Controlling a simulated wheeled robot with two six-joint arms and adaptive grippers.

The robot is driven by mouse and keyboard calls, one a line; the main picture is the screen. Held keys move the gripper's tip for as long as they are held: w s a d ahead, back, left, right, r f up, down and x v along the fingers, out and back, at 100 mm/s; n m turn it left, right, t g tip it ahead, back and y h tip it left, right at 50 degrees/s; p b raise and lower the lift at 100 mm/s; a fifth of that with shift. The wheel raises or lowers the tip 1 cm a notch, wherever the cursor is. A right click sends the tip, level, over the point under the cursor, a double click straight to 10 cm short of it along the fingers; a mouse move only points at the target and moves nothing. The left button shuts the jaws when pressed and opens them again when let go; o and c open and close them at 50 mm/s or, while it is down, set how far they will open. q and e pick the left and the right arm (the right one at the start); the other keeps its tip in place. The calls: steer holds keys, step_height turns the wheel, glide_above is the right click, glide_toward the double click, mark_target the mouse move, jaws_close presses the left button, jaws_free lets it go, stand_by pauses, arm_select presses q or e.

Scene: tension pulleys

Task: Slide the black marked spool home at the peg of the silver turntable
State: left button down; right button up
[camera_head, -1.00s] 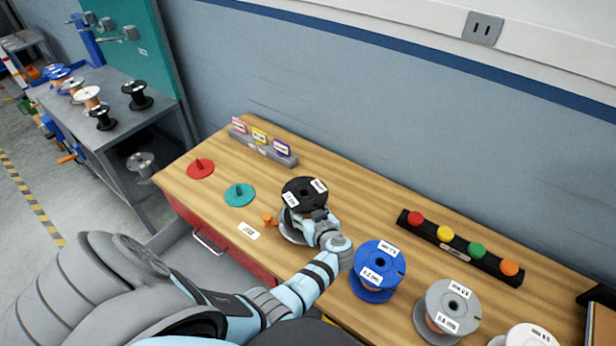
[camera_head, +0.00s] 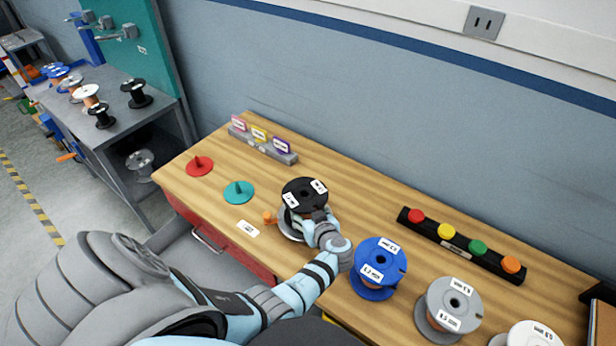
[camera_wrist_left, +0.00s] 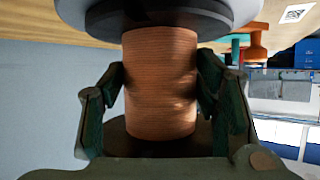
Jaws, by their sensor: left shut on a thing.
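The black marked spool (camera_head: 305,195) has a black top flange with white labels and stands over the silver turntable (camera_head: 287,226), whose rim shows beneath it. My left gripper (camera_head: 318,222) is shut on the spool. In the left wrist view the fingers (camera_wrist_left: 160,100) close around its copper winding (camera_wrist_left: 160,75) from both sides. The peg of the silver turntable is hidden by the spool, so I cannot tell how fully the spool is seated. My right gripper is not in view.
Red (camera_head: 199,166) and teal (camera_head: 239,192) turntables with pegs lie to the left. Blue (camera_head: 381,262), grey (camera_head: 452,304) and white (camera_head: 530,335) spools stand to the right. A small orange piece (camera_head: 268,217) sits beside the silver turntable. A button bar (camera_head: 460,247) lies behind.

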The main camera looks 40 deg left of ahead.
arm_select(q)
steer(key=shift+f, duration=0.1)
steer(key=shift+c, duration=2.4)
jaws_free()
steer(key=shift+s+d, duration=0.1)
